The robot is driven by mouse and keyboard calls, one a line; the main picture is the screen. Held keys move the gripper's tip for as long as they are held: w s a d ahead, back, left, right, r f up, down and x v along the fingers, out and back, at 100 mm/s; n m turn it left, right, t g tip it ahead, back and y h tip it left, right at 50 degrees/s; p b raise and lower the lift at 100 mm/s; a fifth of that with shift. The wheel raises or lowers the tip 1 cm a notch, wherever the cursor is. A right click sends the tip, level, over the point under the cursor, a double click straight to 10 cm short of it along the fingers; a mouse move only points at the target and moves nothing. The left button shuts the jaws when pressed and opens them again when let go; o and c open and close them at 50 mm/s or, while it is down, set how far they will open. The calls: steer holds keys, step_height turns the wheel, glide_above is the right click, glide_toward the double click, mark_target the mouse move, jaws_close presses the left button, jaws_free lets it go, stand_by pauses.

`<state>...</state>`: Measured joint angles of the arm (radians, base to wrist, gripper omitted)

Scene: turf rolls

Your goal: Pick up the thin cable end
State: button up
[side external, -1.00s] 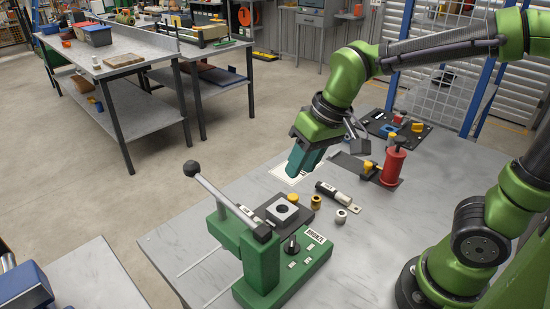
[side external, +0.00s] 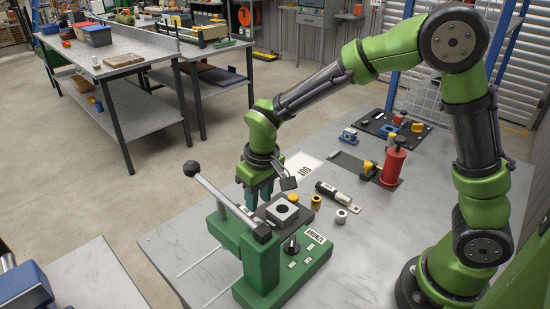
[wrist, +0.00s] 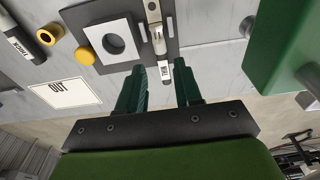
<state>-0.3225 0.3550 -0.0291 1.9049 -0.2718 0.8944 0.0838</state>
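In the side view my gripper (side external: 258,194) points down behind the green press (side external: 268,250). A larger cable end with a silver lug (side external: 335,196) lies to the right; its label shows in the wrist view (wrist: 18,45).
A grey block with a hole (side external: 282,210) sits on the dark plate. The press lever (side external: 228,198) rises close to my gripper. An OUT sheet (side external: 301,170) and a red cylinder (side external: 394,162) stand further back.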

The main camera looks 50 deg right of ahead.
mark_target(256, 219)
steer(key=shift+w+f, duration=0.2)
steer(key=shift+f, duration=0.95)
steer(key=shift+w+f, duration=0.15)
steer(key=shift+f, duration=0.95)
steer(key=shift+w+f, duration=0.2)
steer(key=shift+f, duration=0.95)
jaws_close()
